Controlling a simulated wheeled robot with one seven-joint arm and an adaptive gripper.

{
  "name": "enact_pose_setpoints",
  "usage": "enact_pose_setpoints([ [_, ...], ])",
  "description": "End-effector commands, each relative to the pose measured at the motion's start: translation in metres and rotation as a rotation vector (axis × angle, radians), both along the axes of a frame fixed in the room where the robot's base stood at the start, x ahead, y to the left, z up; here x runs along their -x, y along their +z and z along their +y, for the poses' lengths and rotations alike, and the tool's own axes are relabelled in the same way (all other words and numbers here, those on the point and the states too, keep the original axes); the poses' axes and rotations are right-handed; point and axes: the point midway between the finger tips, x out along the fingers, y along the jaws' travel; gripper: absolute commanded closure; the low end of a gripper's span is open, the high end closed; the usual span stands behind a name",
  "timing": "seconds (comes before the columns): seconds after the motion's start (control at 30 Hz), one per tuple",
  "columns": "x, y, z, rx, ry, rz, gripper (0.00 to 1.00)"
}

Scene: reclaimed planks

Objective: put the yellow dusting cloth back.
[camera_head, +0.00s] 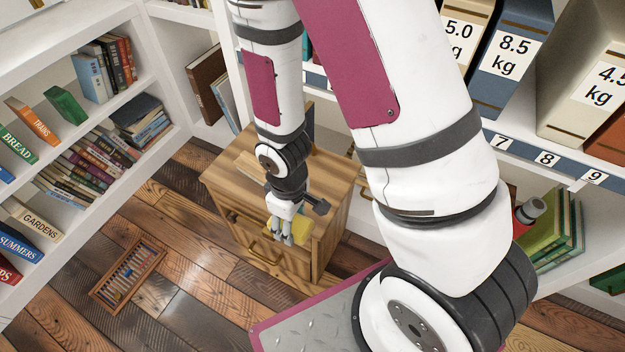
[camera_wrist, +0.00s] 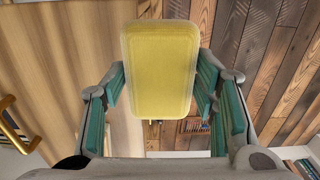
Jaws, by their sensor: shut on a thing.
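The yellow dusting cloth (camera_wrist: 160,68) is a folded, rounded block between the teal-padded fingers of my gripper (camera_wrist: 160,88) in the wrist view. My gripper is shut on it. In the head view my gripper (camera_head: 283,233) points down at the front of a small wooden cabinet (camera_head: 228,180). A little of the cloth (camera_head: 301,232) shows beside the fingers; the rest is hidden by them. A brass handle (camera_head: 265,256) is on the cabinet front, just below my gripper. I cannot tell whether the cloth touches the cabinet.
An abacus-like wooden frame (camera_head: 128,272) lies on the plank floor left of the cabinet. White bookshelves (camera_head: 165,100) stand at the left and back. Large weight-labelled binders (camera_head: 510,50) fill the shelf at the right. The floor in front of the cabinet (camera_head: 195,300) is clear.

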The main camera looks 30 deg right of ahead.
Motion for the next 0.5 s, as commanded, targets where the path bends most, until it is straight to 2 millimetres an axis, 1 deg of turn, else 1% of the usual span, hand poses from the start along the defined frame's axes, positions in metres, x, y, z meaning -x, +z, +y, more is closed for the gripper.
enact_pose_setpoints([
  [0.5, -0.106, -0.012, -0.053, -0.001, -0.005, -0.003, 0.82],
])
